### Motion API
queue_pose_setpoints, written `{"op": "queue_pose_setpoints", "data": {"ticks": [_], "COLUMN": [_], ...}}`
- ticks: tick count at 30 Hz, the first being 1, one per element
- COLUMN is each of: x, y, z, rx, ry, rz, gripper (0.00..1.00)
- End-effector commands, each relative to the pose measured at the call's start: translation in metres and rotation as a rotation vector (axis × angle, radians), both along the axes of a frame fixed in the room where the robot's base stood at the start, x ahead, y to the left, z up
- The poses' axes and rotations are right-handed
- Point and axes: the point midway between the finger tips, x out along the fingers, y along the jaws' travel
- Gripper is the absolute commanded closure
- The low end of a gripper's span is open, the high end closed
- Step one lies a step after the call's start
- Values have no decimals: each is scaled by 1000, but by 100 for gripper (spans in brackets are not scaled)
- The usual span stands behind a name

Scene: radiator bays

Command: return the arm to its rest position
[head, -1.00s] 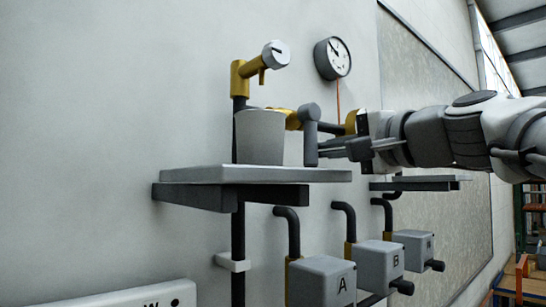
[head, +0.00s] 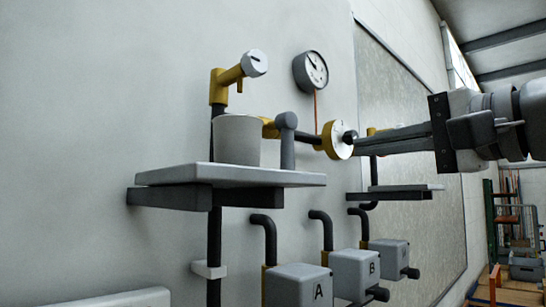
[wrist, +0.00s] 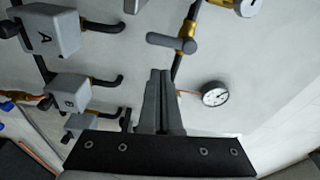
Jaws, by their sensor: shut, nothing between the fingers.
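My gripper (head: 358,142) shows at the right in the head view, its long fingers pointing left toward the wall pipework. It is shut and empty. In the wrist view my gripper (wrist: 160,75) points up the picture with its two fingers together. A grey lever handle (head: 287,138) stands on the pipe left of the fingertips, and a brass round fitting (head: 336,139) is near them. The lever also shows in the wrist view (wrist: 171,42), just beyond the fingertips. From these views I cannot tell the exact gap to the brass fitting.
A grey cup (head: 237,140) stands on a wall shelf (head: 230,175) below a brass tap (head: 229,80). A gauge (head: 311,71) hangs above. Boxes A (head: 297,287), B (head: 354,274) and a third one (head: 389,257) sit below. A second shelf (head: 395,194) is further back.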

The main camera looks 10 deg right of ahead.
Motion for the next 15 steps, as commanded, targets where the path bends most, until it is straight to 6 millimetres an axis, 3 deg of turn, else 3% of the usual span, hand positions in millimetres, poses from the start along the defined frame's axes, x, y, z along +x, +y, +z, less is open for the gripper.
{"op": "queue_pose_setpoints", "data": {"ticks": [6,15], "x": [-27,-33], "y": [-16,-19], "z": [0,-1], "rx": [1,1], "ry": [-1,1], "rz": [-3,-4], "gripper": [100,100]}}
